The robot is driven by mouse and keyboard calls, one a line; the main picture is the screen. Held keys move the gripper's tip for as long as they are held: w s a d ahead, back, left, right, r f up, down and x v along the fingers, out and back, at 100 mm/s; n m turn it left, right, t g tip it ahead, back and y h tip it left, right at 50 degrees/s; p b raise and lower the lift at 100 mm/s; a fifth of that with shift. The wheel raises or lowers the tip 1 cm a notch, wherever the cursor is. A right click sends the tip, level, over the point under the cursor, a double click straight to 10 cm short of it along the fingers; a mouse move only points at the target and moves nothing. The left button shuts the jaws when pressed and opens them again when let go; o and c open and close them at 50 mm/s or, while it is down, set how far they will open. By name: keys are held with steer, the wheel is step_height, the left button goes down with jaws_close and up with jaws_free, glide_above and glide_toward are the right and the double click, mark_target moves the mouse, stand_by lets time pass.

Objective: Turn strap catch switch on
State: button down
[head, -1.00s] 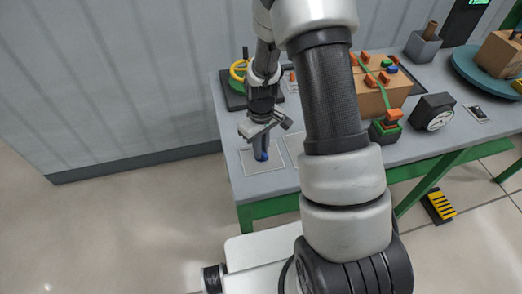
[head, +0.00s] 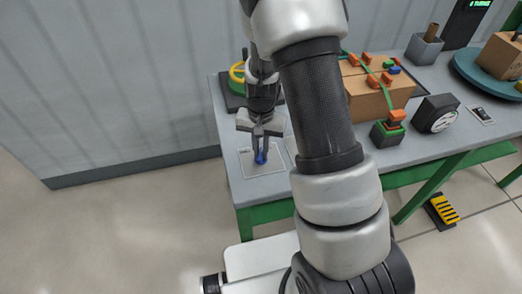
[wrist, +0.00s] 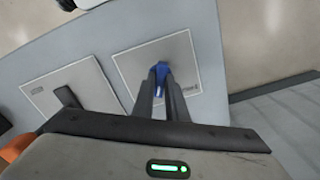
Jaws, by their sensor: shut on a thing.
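A small blue piece (head: 261,157) stands at a pale square plate (head: 278,166) near the left front of the workbench. In the wrist view the blue piece (wrist: 160,77) shows between my fingertips, over the plate (wrist: 183,58) with small print I cannot read. My gripper (head: 261,151) points down and is shut on the blue piece; its fingers hide part of it. I cannot tell whether the blue piece is the strap catch switch, or its on or off position. Another plate (wrist: 90,86) with a dark lever (wrist: 66,96) lies beside it.
A cardboard box (head: 372,102) with a green strap and orange clips stands behind my arm. A dark gauge (head: 436,114), a small dark switch panel (head: 481,114) and a turntable (head: 470,75) lie to the right.

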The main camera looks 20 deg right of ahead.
mark_target(261, 153)
steer(key=shift+m, duration=1.7)
steer(key=c, duration=1.8)
jaws_free()
steer(key=shift+o, duration=0.2)
step_height(261, 153, up, 18)
steer(key=p, duration=0.1)
steer(key=shift+f, duration=0.25)
